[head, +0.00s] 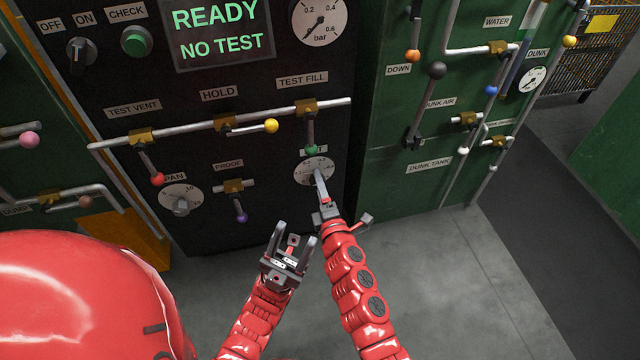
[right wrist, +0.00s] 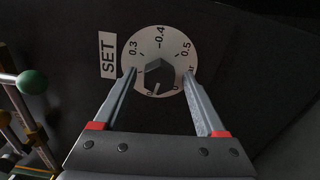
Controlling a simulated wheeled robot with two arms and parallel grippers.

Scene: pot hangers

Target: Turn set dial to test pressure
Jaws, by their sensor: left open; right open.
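The set dial (head: 303,173) is a round white plate low on the black panel, partly hidden by my right gripper (head: 319,184). In the right wrist view, the SET label (right wrist: 108,55) stands left of the dial plate (right wrist: 160,47), marked 0.3, 0.4 and 0.5. Its grey knob (right wrist: 158,73) has a pale mark toward the bottom of the picture. My right gripper's open fingers reach over the plate on both sides of the knob; gaps show, and contact cannot be told. My left gripper (head: 291,236) is open and empty, below and left of the right one.
A green-knobbed TEST FILL lever (head: 310,136) hangs just above the set dial; its green ball (right wrist: 32,82) shows left in the wrist view. A PROOF valve (head: 235,187) and PAN dial (head: 181,203) lie left. The screen (head: 222,32) reads READY NO TEST.

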